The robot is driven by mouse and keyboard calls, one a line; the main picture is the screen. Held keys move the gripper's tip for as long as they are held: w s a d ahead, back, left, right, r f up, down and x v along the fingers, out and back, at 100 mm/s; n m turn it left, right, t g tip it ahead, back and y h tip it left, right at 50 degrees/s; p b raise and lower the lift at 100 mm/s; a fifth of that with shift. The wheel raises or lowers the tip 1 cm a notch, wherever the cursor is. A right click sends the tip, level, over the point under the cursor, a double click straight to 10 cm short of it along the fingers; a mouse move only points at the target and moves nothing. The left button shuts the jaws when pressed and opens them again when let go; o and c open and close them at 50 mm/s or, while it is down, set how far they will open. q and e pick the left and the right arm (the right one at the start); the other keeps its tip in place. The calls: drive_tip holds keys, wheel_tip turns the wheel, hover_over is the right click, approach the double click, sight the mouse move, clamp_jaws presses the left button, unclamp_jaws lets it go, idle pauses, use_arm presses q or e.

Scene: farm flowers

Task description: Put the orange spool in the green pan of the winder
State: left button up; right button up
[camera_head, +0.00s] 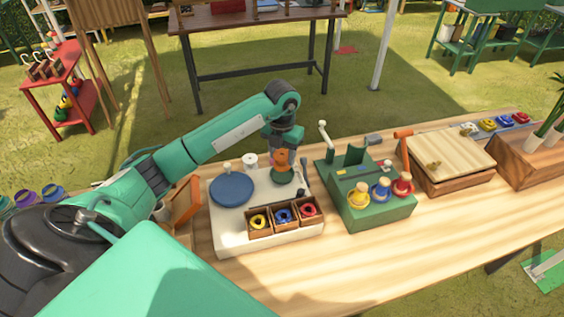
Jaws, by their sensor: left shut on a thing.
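My left gripper (284,150) reaches down over the back right of a white base board (228,238). It is shut on the orange spool (283,163), which shows between and below the fingers. The green pan (283,178) lies directly below the spool, partly hidden by the gripper and spool. Whether the spool touches the pan, I cannot tell. A larger blue round pan (232,188) sits at the left of the same board. My right gripper is out of view.
Small wooden boxes with a yellow (259,221), a blue (283,215) and a red spool (308,209) stand at the board's front. Right of it is a green box (372,211) with coloured knobs, then a wooden box (450,160). The table's front is clear.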

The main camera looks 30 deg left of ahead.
sight(282, 165)
use_arm(q)
wheel_tip(282, 165, down, 4)
drive_tip(key=shift+r+p, duration=0.1)
drive_tip(key=shift+p, duration=0.35)
drive_tip(key=shift+f, duration=0.6)
drive_tip(key=o, duration=1)
drive_tip(key=shift+c, duration=0.2)
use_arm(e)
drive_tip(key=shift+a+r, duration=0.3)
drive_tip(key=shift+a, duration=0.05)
use_arm(q)
drive_tip(key=shift+r, duration=0.1)
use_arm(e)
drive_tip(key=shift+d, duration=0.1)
